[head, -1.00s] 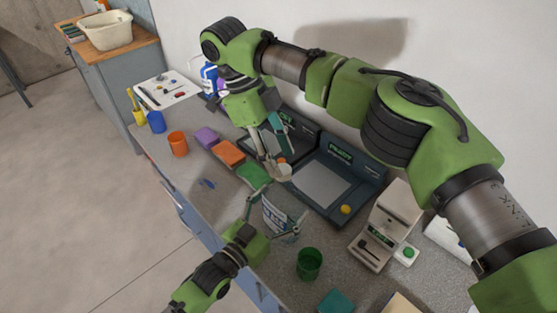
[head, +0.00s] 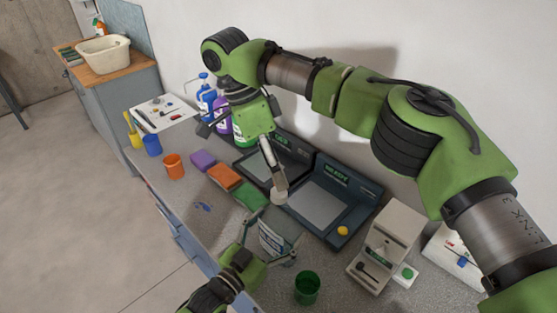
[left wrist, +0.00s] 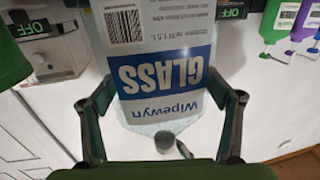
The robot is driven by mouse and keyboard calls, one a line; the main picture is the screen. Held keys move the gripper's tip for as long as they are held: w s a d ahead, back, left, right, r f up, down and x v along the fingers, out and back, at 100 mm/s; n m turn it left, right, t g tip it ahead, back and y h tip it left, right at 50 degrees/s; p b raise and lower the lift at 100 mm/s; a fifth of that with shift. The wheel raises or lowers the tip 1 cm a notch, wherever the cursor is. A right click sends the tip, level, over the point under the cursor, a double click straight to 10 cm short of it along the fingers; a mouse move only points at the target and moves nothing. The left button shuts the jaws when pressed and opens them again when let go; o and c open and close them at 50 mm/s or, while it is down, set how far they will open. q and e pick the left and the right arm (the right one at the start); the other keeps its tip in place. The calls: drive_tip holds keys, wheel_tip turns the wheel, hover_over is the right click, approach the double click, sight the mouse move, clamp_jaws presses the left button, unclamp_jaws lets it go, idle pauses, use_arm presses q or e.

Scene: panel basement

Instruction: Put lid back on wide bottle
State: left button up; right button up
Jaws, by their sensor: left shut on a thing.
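The wide bottle (head: 273,240), clear with a blue-and-white Wipewyn Glass label, stands on the counter. It fills the middle of the left wrist view (left wrist: 165,75). My left gripper (left wrist: 164,98) is shut around its body, one finger on each side; it also shows in the head view (head: 270,236). My right gripper (head: 278,190) points down just above and behind the bottle. A pale rounded piece is at its tips; I cannot tell if it is the lid. A small grey round thing (left wrist: 165,140) shows at the bottle's top end.
A green cup (head: 307,287) is close in front.

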drive_tip(key=n, duration=0.4)
drive_tip(key=shift+d, duration=0.1)
drive_tip(key=n, duration=0.6)
drive_tip(key=shift+w+r+y, duration=0.1)
drive_tip(key=shift+r+y, duration=0.05)
drive_tip(key=shift+y, duration=0.25)
drive_tip(key=n, duration=0.4)
drive_tip(key=shift+r+n, duration=0.15)
drive_tip(key=shift+n, duration=0.15)
drive_tip(key=n, duration=0.3)
drive_tip(key=n+y, duration=0.1)
drive_tip(key=n, duration=0.2)
drive_tip(key=shift+d+r+t, duration=0.1)
drive_tip(key=shift+r+t, duration=0.1)
drive_tip(key=shift+t, duration=0.1)
drive_tip(key=n, duration=0.4)
drive_tip(key=shift+r, duration=0.15)
drive_tip(key=n, duration=0.6)
drive_tip(key=shift+d+r+y, duration=0.1)
drive_tip(key=shift+r+y, duration=0.2)
drive_tip(key=shift+y, duration=0.1)
drive_tip(key=n, duration=0.6)
drive_tip(key=shift+s+r+t+y, duration=0.25)
drive_tip(key=shift+r+t+y, duration=0.05)
drive_tip(key=n, duration=0.5)
drive_tip(key=shift+s+d+r, duration=0.1)
drive_tip(key=shift+s+r, duration=0.05)
drive_tip(key=shift+r, duration=0.1)
